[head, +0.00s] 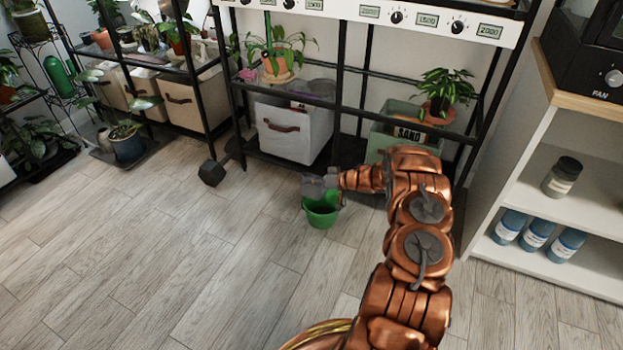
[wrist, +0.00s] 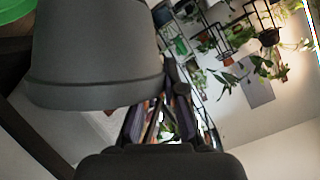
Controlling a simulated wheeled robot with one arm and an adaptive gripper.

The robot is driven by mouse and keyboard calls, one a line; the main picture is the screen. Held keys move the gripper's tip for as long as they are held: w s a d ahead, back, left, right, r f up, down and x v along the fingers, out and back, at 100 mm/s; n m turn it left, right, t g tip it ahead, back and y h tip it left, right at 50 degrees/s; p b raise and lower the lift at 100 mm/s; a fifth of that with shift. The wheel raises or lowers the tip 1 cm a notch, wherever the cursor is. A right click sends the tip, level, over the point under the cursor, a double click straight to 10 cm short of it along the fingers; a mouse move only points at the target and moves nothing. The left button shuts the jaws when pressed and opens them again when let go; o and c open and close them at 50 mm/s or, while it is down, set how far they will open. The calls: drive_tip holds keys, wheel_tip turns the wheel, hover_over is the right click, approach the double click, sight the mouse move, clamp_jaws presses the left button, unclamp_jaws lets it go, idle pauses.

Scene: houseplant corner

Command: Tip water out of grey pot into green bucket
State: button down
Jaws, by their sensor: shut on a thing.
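The grey pot (head: 312,186) is in the air over the green bucket (head: 321,214) in the head view, partly overlapping the bucket's rim. The bucket stands on the wooden floor in front of the black shelf. My gripper (head: 338,183) is shut on the pot from its right side. In the wrist view the pot (wrist: 95,55) fills the upper left, next to my gripper's fingers (wrist: 165,115). A green edge, likely the bucket (wrist: 14,10), shows in the top left corner there. The pot looks tilted. The water and the inside of the pot are hidden.
A black dumbbell-like weight (head: 212,172) lies on the floor left of the bucket. The black shelf (head: 338,85) behind holds a white fabric bin (head: 293,130), a green sand box (head: 405,138) and potted plants. A white cabinet (head: 545,190) stands right. The floor at front left is clear.

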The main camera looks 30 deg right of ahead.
sight(309, 194)
drive_tip(key=shift+s+a+f+n+h, duration=0.15)
drive_tip(key=shift+a+f+n+h, duration=0.25)
drive_tip(key=shift+f, duration=0.15)
drive_tip(key=shift+s+a+f+n+h, duration=0.15)
drive_tip(key=shift+a+f+n+h, duration=0.15)
drive_tip(key=shift+f+n, duration=0.15)
drive_tip(key=shift+a+f+n+h, duration=0.1)
drive_tip(key=shift+f+n+h, duration=0.25)
drive_tip(key=shift+f, duration=0.1)
drive_tip(key=shift+a+f+n+t+h+b, duration=0.15)
drive_tip(key=shift+f+n+t+h+b, duration=0.15)
drive_tip(key=shift+f+n+h+b, duration=0.65)
drive_tip(key=shift+r+y+b, duration=0.2)
drive_tip(key=shift+y+b, duration=0.2)
drive_tip(key=shift+b, duration=0.35)
drive_tip(key=shift+s+f+b, duration=0.1)
drive_tip(key=shift+f+b, duration=0.1)
drive_tip(key=shift+b, duration=0.75)
drive_tip(key=shift+r+p, duration=1.2)
drive_tip(key=shift+r, duration=0.4)
drive_tip(key=shift+r, duration=0.1)
